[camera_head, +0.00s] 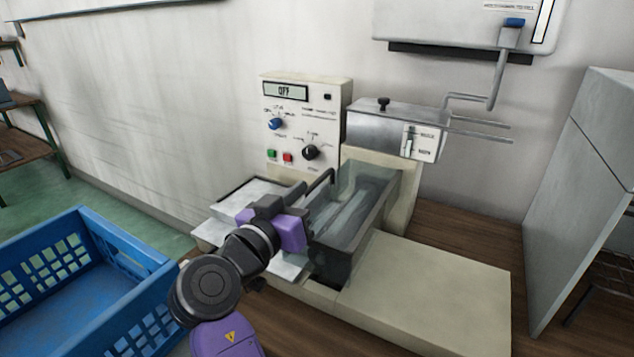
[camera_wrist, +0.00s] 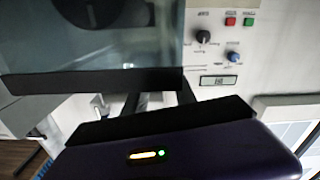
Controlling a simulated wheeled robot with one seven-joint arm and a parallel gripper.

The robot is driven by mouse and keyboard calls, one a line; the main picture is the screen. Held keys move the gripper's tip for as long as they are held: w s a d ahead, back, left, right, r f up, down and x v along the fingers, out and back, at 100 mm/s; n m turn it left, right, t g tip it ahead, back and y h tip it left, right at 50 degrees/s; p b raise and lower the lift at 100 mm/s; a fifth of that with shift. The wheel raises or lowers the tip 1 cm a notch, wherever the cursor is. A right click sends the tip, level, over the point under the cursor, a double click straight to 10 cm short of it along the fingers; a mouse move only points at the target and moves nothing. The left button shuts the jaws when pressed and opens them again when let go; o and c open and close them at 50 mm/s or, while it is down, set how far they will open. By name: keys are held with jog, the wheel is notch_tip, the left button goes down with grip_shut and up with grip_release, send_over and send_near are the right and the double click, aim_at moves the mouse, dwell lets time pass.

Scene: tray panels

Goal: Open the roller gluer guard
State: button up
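The roller gluer (camera_head: 408,275) is a cream machine with a control panel (camera_head: 305,120). Its guard (camera_head: 358,205) is a clear box-like cover lying down over the roller bed. The guard fills the upper left of the wrist view (camera_wrist: 95,30), with a dark bar (camera_wrist: 60,84) along its near edge. My gripper (camera_head: 308,188) is at the guard's left upper side, by a dark bent handle-like piece. In the wrist view, two dark fingers (camera_wrist: 158,100) stand apart with a light gap between them. Whether they touch the bar or handle, I cannot tell.
A metal tray (camera_head: 250,192) is on the machine's left, partly behind my arm. A blue crate (camera_head: 125,255) stands at lower left. A metal glue unit (camera_head: 375,130) with rods sits behind the guard. A grey cabinet (camera_head: 590,180) stands at right. The panel display reads OFF.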

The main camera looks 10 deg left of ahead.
aim_at(318, 181)
jog(key=shift+x, duration=1.7)
grip_shut()
